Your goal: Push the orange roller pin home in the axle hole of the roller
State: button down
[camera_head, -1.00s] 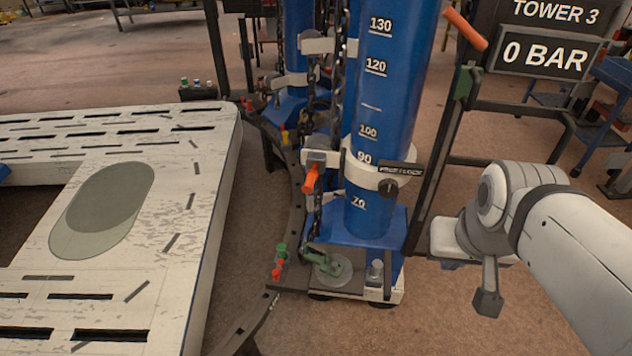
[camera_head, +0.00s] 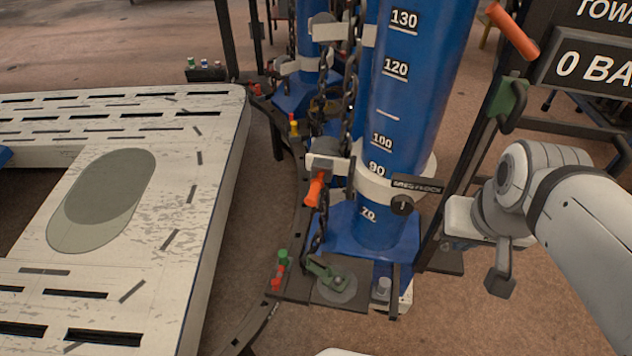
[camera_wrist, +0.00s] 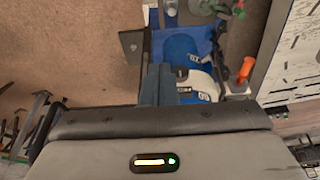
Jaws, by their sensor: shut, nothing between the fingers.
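The orange roller pin (camera_head: 315,190) sticks out, tilted, at the lower front of the tower, beside a hanging chain. It also shows in the wrist view as an orange piece (camera_wrist: 246,70) at right. The roller (camera_head: 324,150) appears as a grey round part by a pale bracket just above the pin, partly hidden by the chain. The axle hole and the pin's depth in it cannot be made out. My gripper (camera_wrist: 157,82) is shut and empty in the wrist view, apart from the pin and to its left. In the head view my arm's end is right of the tower.
The blue tower cylinder (camera_head: 408,110) stands between my arm and the pin. A green clamp (camera_head: 328,274) sits on the base plate below. A dark post with an orange-handled lever (camera_head: 512,32) rises at right. A white slotted bench (camera_head: 225,200) fills the left.

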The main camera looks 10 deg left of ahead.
jog(key=w+d+f+n+h+b, duration=0.25)
jog(key=f+n+h+b, duration=0.25)
jog(key=f+n+b, duration=0.6)
jog(key=w+a+f+n+t+h+b, duration=0.3)
jog(key=w+a+f+n+b, duration=0.2)
jog(key=w+f+n+b, duration=0.4)
jog(key=n+t+y+b, duration=0.8)
jog(key=n+t+b, duration=0.4)
jog(key=n, duration=1)
send_near(313, 202)
jog(key=shift+w+r, duration=0.2)
jog(key=shift+w, duration=3.15)
jog(key=shift+w, duration=1.45)
